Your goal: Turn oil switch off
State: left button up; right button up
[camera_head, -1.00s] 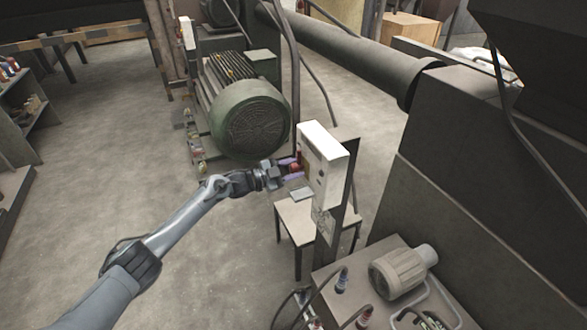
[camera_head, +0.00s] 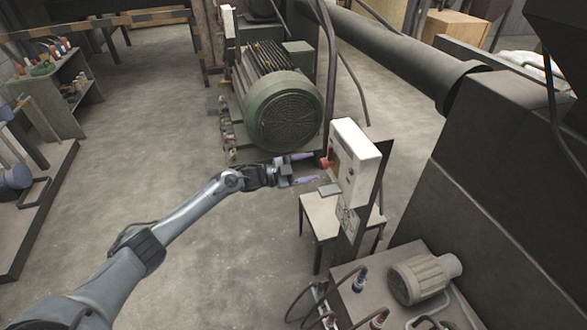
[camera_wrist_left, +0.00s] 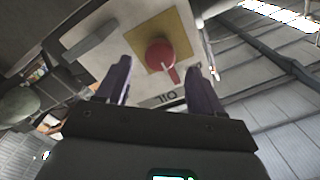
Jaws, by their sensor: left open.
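The knob also shows in the head view (camera_head: 327,161) on the left face of a white control box (camera_head: 357,158). My left gripper (camera_head: 306,168) is open, its purple fingers pointing at the knob and a small gap short of it. In the left wrist view the fingers (camera_wrist_left: 160,88) stand on either side of the knob, with nothing between them. My right gripper is not in view.
A grey lever or handle (camera_wrist_left: 90,41) is on the same panel. A small table (camera_head: 318,215) stands below the box. A green motor (camera_head: 283,105) is behind. A dark machine body (camera_head: 490,190) fills the right.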

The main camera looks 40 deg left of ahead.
pick_arm(q)
jog(key=v, duration=0.5)
jog(key=shift+p, duration=0.3)
jog(key=shift+s, duration=0.1)
